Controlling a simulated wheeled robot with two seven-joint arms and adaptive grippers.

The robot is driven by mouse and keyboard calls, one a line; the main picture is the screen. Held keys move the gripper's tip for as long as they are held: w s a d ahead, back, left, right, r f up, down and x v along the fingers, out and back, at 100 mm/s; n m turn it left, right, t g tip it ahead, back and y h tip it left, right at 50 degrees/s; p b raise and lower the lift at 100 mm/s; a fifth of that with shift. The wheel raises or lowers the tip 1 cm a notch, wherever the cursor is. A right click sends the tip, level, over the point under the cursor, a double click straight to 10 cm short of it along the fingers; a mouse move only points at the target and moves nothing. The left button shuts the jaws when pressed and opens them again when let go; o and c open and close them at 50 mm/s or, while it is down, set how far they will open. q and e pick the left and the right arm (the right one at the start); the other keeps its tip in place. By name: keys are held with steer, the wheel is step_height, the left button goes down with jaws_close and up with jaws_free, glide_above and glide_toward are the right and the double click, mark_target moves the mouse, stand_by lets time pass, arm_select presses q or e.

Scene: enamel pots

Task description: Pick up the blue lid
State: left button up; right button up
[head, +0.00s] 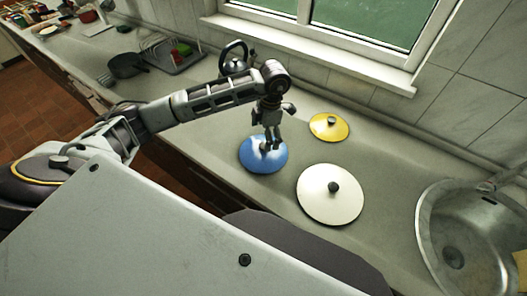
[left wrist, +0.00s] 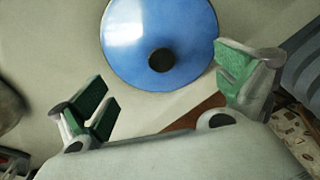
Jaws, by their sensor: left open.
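The blue lid (head: 262,157) lies flat on the counter, left of the white lid in the head view. It also shows in the left wrist view (left wrist: 180,30), with its dark round knob (left wrist: 161,60) facing the camera. My left gripper (head: 272,142) is above the blue lid in the head view, its fingers pointing down and partly covering the knob. In the left wrist view the two green-padded fingers (left wrist: 168,92) stand wide apart with nothing between them, and the knob lies ahead of the gap. My right gripper is not in view.
A white lid (head: 325,205) and a yellow lid (head: 329,126) lie on the counter to the right. A metal sink (head: 470,240) is at the far right. A kettle (head: 233,60), a dark pan (head: 127,65) and a dish rack (head: 172,57) stand further back.

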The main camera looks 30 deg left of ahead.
mark_target(263, 146)
arm_select(q)
steer(key=shift+f, duration=0.35)
steer(key=shift+s+f+p, duration=0.2)
steer(key=shift+f+p, duration=0.35)
steer(key=shift+f, duration=0.6)
steer(key=shift+s+a+f, duration=0.1)
steer(key=shift+f, duration=1.35)
steer(key=shift+c, duration=0.4)
